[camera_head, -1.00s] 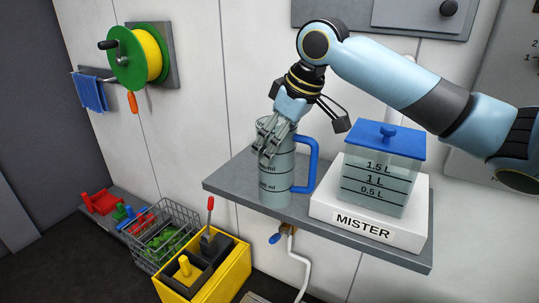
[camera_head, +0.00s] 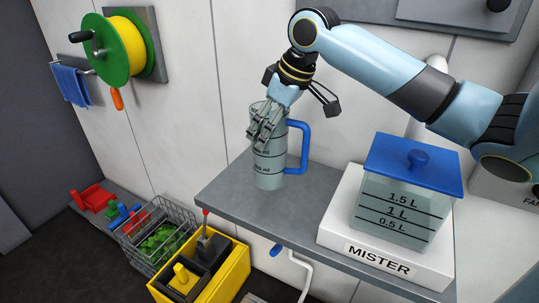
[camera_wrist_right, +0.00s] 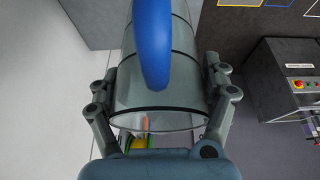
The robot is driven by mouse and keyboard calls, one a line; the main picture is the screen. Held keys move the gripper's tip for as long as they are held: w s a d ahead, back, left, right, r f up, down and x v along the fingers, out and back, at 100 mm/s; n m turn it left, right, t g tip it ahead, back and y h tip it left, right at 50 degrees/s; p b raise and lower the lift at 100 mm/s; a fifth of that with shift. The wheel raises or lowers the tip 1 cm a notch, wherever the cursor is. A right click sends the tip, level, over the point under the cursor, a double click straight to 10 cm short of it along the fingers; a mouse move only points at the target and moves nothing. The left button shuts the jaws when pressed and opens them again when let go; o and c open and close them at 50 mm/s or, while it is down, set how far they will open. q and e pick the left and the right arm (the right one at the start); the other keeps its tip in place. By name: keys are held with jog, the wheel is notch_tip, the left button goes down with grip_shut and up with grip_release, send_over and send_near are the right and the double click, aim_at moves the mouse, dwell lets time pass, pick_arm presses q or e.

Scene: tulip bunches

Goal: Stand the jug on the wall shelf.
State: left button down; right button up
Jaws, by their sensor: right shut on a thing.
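The jug (camera_head: 268,165) is a grey-green see-through cylinder with dark level marks and a blue handle (camera_head: 304,146). It is upright at the left part of the grey wall shelf (camera_head: 236,197), near the wall. Its base is over the shelf top; I cannot tell whether it touches. My right gripper (camera_head: 264,128) is shut around the jug's upper body from above. In the right wrist view the fingers flank the jug (camera_wrist_right: 190,75), with the blue handle (camera_wrist_right: 152,45) between them. My left gripper is not in view.
A white MISTER stand (camera_head: 345,215) with a blue-lidded tank (camera_head: 392,210) fills the shelf's right part. Bare shelf lies between it and the jug. Below left are a yellow crate (camera_head: 228,280) and wire basket (camera_head: 165,228). A green reel (camera_head: 105,62) hangs on the wall.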

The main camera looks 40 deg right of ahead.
aim_at(286, 120)
jog(key=shift+f, duration=3.15)
jog(key=o, duration=1.6)
jog(key=shift+f, duration=0.15)
jog(key=shift+o, duration=0.2)
jog(key=v, duration=1.1)
jog(key=shift+s+p, duration=0.15)
jog(key=shift+p, duration=0.2)
jog(key=shift+s+r, duration=0.15)
jog(key=shift+r, duration=0.4)
jog(key=shift+f, duration=0.1)
